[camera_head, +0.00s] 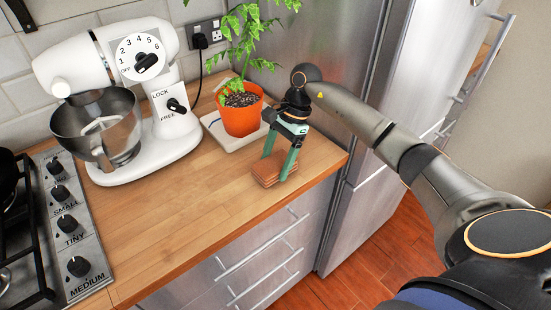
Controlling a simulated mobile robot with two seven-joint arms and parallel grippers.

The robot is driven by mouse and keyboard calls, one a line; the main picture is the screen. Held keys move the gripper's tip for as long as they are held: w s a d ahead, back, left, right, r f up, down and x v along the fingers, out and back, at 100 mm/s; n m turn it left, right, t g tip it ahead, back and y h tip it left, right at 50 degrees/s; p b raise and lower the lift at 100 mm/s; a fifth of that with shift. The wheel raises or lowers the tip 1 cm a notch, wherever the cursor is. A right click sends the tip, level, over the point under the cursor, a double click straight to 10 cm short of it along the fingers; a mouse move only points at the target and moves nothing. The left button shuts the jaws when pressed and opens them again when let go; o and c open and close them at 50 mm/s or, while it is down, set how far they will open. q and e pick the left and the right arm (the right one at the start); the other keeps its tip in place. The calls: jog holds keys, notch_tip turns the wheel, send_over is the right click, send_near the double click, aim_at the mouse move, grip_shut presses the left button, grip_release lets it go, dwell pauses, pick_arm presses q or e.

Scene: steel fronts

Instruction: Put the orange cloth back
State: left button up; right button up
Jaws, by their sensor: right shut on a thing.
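The orange cloth (267,176) is a small folded brown-orange stack of layers. It is at the right part of the wooden countertop, near its front edge. My right gripper (276,172) points down at it with green fingers. The fingers are shut on the cloth, one on each side as far as the view shows. I cannot tell whether the cloth rests on the counter or is just above it. My left gripper is not in view.
An orange plant pot (241,119) stands on a pale tray (222,136) just behind my right gripper. A white stand mixer (165,135) is at the left, beside a stove (68,222). The wooden counter (170,220) is clear in front. A steel fridge (372,150) stands right.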

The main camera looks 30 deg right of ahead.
jog(key=shift+f+b, duration=0.2)
jog(key=shift+b, duration=0.1)
jog(key=o, duration=1.1)
jog(key=shift+r, duration=0.1)
jog(key=shift+r, duration=0.1)
jog(key=v, duration=1.2)
jog(key=shift+r+b, duration=0.1)
jog(key=shift+b, duration=0.3)
